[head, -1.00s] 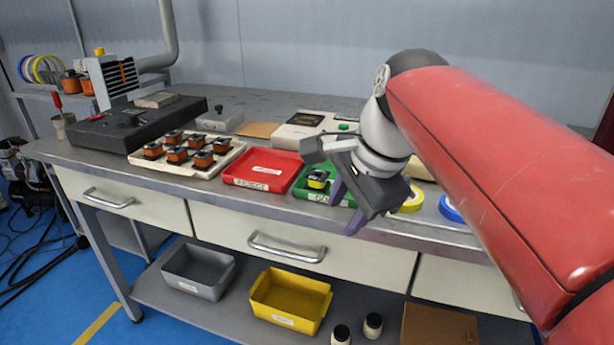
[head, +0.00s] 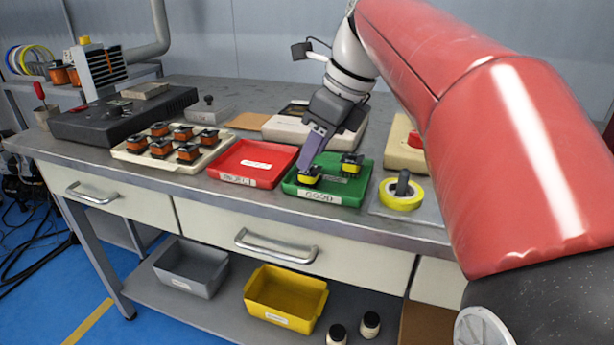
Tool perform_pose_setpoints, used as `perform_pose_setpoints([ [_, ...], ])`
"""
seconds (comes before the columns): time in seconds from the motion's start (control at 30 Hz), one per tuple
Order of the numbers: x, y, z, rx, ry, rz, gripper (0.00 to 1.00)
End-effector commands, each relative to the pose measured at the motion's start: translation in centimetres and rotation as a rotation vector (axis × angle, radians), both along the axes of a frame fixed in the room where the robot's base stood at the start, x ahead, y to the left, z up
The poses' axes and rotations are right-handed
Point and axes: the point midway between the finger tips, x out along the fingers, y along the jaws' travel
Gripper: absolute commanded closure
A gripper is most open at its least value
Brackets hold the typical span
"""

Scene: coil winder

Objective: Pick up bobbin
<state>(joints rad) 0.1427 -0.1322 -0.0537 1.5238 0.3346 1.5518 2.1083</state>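Two yellow-and-black bobbins sit in the green tray (head: 358,187) labelled GOOD: one at the front left (head: 308,178), one at the back right (head: 352,165). My gripper (head: 308,168) points down into this tray, its purple fingers right at the front-left bobbin. One finger hides the other, so I cannot tell whether they are open or closed on it. Several orange-and-black bobbins (head: 188,153) stand in rows on the cream tray (head: 150,163) to the left.
An empty red tray (head: 254,162) lies between the cream and green trays. A yellow tape roll (head: 401,195) is right of the green tray. A black machine (head: 115,115) stands at the left. Grey (head: 190,270) and yellow bins (head: 285,295) sit on the lower shelf.

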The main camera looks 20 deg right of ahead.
Motion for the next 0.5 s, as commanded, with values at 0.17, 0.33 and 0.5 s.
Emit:
perform_pose_setpoints([
  [0.17, 0.8, 1.1, -2.6, -0.001, 0.002, 0.003, 0.60],
  [0.33, 1.0, 1.4, -3.4, -0.001, 0.000, 0.002, 0.60],
  [0.5, 1.0, 1.4, -3.3, -0.001, 0.000, 0.002, 0.60],
])
